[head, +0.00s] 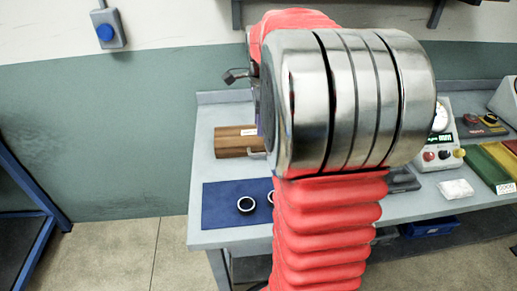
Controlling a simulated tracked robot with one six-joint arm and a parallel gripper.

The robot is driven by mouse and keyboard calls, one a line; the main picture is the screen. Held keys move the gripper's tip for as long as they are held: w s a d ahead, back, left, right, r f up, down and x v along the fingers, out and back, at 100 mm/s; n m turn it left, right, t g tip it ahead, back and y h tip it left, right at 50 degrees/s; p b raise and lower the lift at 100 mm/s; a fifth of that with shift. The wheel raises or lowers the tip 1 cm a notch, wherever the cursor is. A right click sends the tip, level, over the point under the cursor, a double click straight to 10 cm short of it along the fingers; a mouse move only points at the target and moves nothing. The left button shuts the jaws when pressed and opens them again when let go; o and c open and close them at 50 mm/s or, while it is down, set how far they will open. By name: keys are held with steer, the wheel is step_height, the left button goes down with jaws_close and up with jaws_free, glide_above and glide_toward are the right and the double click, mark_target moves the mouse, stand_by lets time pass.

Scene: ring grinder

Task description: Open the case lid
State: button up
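A brown wooden case (230,143) stands on the grey workbench, left of my arm. It has a small white label near its upper right and a light metal handle low on its front. Its lid looks shut, but my arm covers the right end of the case. My red-sleeved arm with its large metal joint fills the middle of the view.
A blue mat (222,211) with dark rings (246,204) lies at the workbench's (205,165) front left. At right are a control box (437,153) with a gauge, a white packet (456,189), and yellow and green trays (489,166). A blue bin (432,227) sits below.

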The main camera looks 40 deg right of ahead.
mark_target(259, 154)
steer(key=f, duration=0.4)
steer(key=w+f, duration=0.1)
steer(key=f, duration=0.3)
steer(key=d+f, duration=0.1)
steer(key=f, duration=0.3)
steer(key=shift+w+d+f, duration=0.1)
steer(key=shift+w+f, duration=0.05)
steer(key=shift+w, duration=0.25)
steer(key=shift+c, duration=0.4)
jaws_close()
steer(key=shift+w, duration=0.1)
